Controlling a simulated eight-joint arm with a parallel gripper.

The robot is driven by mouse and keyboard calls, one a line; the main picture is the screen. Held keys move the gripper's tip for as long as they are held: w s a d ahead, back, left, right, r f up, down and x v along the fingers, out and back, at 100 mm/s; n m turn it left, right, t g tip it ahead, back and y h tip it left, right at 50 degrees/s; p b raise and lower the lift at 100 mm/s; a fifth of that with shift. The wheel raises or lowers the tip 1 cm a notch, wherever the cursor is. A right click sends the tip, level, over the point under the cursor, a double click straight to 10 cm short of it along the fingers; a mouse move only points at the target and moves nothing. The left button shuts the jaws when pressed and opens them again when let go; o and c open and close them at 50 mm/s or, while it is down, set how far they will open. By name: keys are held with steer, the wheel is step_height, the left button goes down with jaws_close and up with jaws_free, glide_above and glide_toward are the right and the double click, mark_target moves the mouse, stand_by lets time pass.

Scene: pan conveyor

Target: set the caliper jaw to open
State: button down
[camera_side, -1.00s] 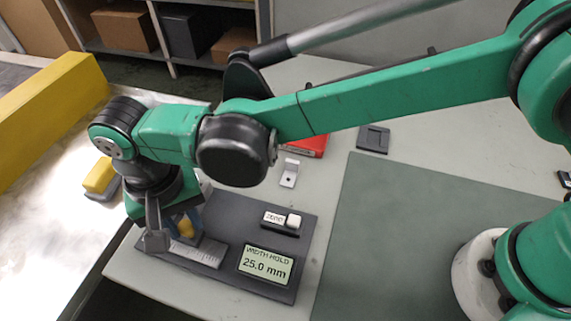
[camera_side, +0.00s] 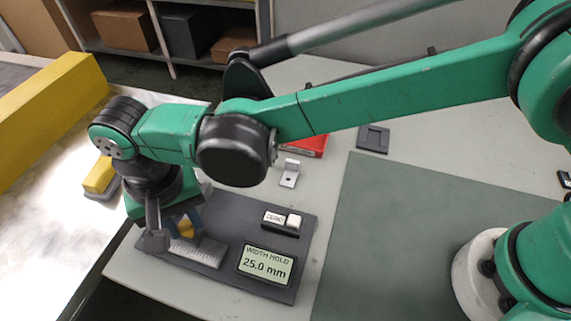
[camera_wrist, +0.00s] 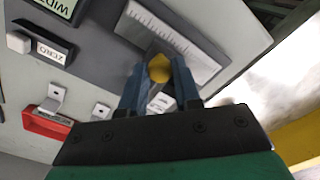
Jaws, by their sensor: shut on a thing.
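The caliper is a dark base plate (camera_side: 233,210) with a ruler scale (camera_side: 205,252) along its near left side. Its lit display (camera_side: 266,264) reads "WIDTH HOLD 25.0 mm". A yellow piece (camera_wrist: 159,68), which seems to be the handle of the caliper jaw, is beside the scale in the wrist view. My gripper (camera_wrist: 158,82) is shut on this yellow piece, with one blue-grey finger on each side. In the side view, my gripper (camera_side: 172,228) is low over the plate's left end and partly hides the jaw. The jaw's exact opening cannot be told.
A ZERO label and a white button (camera_side: 294,221) sit on the plate behind the display. A metal bracket (camera_side: 289,173) and a red tray (camera_side: 305,146) lie behind. A yellow block (camera_side: 99,175) is on the bright surface at left.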

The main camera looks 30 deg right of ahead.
steer(key=shift+s+d, duration=1.4)
steer(key=shift+d, duration=0.05)
steer(key=c, duration=0.6)
jaws_free()
step_height(320, 180, up, 6)
steer(key=shift+f, duration=0.2)
